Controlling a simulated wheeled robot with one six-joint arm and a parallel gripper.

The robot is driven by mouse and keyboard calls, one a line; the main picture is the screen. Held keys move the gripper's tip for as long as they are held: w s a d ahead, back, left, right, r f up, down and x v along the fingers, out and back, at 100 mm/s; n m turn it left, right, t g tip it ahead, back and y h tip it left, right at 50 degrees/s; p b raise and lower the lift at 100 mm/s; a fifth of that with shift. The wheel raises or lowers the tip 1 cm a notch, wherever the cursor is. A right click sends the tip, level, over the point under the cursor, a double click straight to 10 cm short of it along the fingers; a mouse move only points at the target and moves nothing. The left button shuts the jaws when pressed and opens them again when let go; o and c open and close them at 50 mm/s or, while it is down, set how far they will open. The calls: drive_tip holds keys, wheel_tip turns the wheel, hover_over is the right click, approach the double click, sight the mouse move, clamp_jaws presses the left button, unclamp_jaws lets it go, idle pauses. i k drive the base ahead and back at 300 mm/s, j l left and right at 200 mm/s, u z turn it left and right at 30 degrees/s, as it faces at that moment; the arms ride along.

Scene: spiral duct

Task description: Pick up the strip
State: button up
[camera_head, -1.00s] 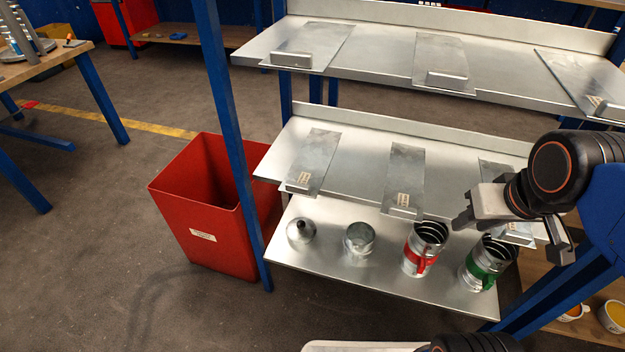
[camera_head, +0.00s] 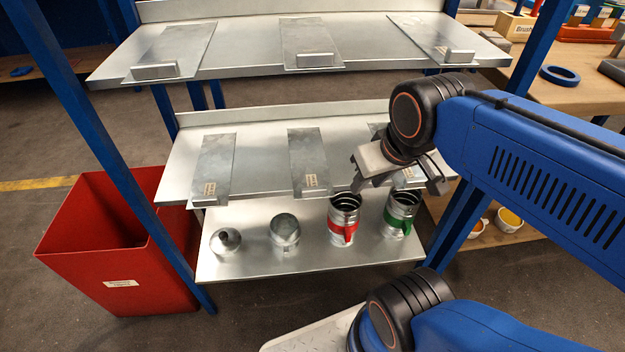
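Flat metal strips lie on two shelves, and I cannot tell which one the task means. On the middle shelf are a left strip (camera_head: 214,165), a middle strip (camera_head: 309,160) and a right strip (camera_head: 377,132) partly hidden by my gripper. On the top shelf are a left plate (camera_head: 178,48), a middle plate (camera_head: 308,40) and a right plate (camera_head: 428,35), each with a raised block at its front end. My gripper (camera_head: 400,190) is open, its fingers apart and empty, near the right front of the middle shelf.
The lower shelf (camera_head: 257,262) holds a funnel-like piece (camera_head: 226,241), a plain metal cylinder (camera_head: 285,233), a red-banded can (camera_head: 343,218) and a green-banded can (camera_head: 400,214). A red bin (camera_head: 122,255) stands left. Blue posts (camera_head: 115,150) frame the shelves. A wooden bench (camera_head: 560,92) is at right.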

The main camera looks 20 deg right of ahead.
sight(310, 171)
drive_tip(key=j+z, duration=0.2)
drive_tip(key=z, duration=0.15)
drive_tip(key=j+z, duration=0.2)
drive_tip(key=z, duration=0.2)
drive_tip(key=j+z, duration=0.2)
drive_tip(key=z, duration=0.15)
drive_tip(key=j+z, duration=0.1)
drive_tip(key=j, duration=0.35)
drive_tip(key=k+j+z, duration=0.1)
drive_tip(key=j, duration=0.3)
drive_tip(key=k+j+z, duration=0.1)
drive_tip(key=j, duration=0.35)
drive_tip(key=k+j+z, duration=0.1)
drive_tip(key=j, duration=0.3)
